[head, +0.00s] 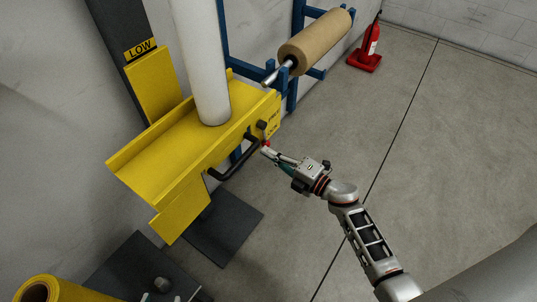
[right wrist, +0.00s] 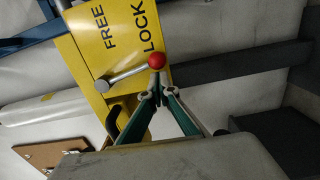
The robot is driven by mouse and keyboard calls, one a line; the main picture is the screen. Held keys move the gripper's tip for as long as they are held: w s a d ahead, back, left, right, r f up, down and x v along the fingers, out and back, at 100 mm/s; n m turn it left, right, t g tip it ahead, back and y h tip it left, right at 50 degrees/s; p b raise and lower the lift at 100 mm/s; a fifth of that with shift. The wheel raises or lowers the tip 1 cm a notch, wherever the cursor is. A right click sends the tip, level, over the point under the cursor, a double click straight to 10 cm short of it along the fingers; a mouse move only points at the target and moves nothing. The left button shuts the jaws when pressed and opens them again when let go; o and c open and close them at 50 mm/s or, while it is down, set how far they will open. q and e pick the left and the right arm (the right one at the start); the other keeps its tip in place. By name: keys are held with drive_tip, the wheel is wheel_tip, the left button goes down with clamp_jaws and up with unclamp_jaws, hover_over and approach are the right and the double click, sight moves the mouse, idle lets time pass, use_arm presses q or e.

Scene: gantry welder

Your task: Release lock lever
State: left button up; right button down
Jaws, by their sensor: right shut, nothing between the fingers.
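The lock lever is a short metal bar (right wrist: 128,74) with a red ball knob (right wrist: 157,61). It pivots on a yellow plate (right wrist: 92,50) marked FREE and LOCK, and the knob lies by the word LOCK. In the head view the red knob (head: 265,143) shows small at the right end of the yellow carriage (head: 165,150). My right gripper (right wrist: 157,90) is shut and empty, its fingertips just below the knob; I cannot tell whether they touch it. It also shows in the head view (head: 266,152).
A black handle (head: 236,170) curves out of the carriage beside my right gripper. A brown roll (head: 315,40) on a blue frame and a red extinguisher (head: 372,45) stand behind. The floor at the right is clear.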

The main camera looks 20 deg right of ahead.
use_arm(q)
drive_tip(key=d+r+n+t+h+b, duration=0.1)
drive_tip(key=d+n+b, duration=0.3)
drive_tip(key=d+b, duration=0.4)
drive_tip(key=shift+w+d+r+n+h+b, duration=0.15)
drive_tip(key=shift+d+r+n+h+b, duration=0.15)
drive_tip(key=shift+h, duration=0.2)
use_arm(e)
drive_tip(key=w+d+r+n, duration=0.3)
drive_tip(key=d+n, duration=0.1)
drive_tip(key=n, duration=0.4)
drive_tip(key=w+d+r+n+y, duration=0.1)
drive_tip(key=w+d+r+n, duration=0.2)
drive_tip(key=n, duration=0.6)
drive_tip(key=shift+d+r, duration=0.65)
drive_tip(key=shift+d, duration=0.15)
